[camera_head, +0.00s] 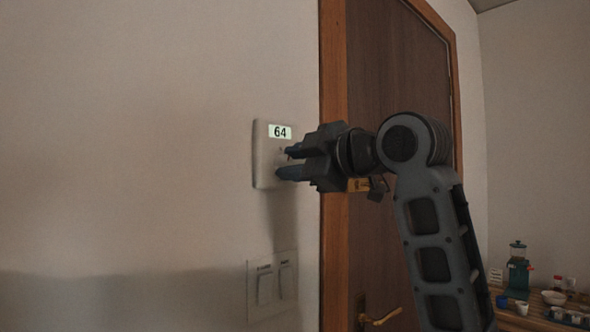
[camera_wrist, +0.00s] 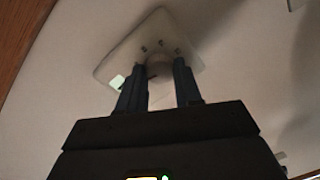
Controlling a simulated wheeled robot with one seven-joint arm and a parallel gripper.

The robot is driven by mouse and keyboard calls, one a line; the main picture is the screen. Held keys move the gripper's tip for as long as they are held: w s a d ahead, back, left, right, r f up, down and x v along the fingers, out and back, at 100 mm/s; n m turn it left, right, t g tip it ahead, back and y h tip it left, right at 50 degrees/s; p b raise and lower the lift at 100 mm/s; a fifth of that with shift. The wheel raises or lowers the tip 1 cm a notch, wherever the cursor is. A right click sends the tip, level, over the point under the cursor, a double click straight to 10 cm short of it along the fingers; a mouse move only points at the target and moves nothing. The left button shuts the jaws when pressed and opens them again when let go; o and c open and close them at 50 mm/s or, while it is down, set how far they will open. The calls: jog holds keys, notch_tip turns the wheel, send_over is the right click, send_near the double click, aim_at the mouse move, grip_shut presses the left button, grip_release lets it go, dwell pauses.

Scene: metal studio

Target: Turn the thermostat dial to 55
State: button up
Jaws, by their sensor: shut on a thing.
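The thermostat (camera_head: 264,172) is a pale plate on the wall left of the door, and its lit display (camera_head: 280,132) reads 64. It also shows in the wrist view (camera_wrist: 120,62), tilted, with its round dial (camera_wrist: 158,68) near the plate's middle. My gripper (camera_head: 283,163) reaches it from the right, fingers at the plate below the display. In the wrist view my gripper (camera_wrist: 160,80) has its two blue-grey fingers on either side of the dial, shut on it. In the head view the fingers hide the dial.
A double light switch (camera_head: 272,284) is on the wall below the thermostat. A brown door (camera_head: 395,90) with a wooden frame and a brass handle (camera_head: 380,318) stands to the right. A counter at the lower right holds a blender (camera_head: 518,272) and small dishes. The wall at left is bare.

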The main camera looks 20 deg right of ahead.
jog(key=shift+f+n+b, duration=0.1)
jog(key=shift+n+b, duration=0.2)
jog(key=shift+n, duration=0.6)
jog(key=shift+a, duration=0.1)
jog(key=o, duration=1)
jog(key=shift+o, duration=0.2)
jog(key=b+v, duration=0.1)
jog(key=v, duration=0.7)
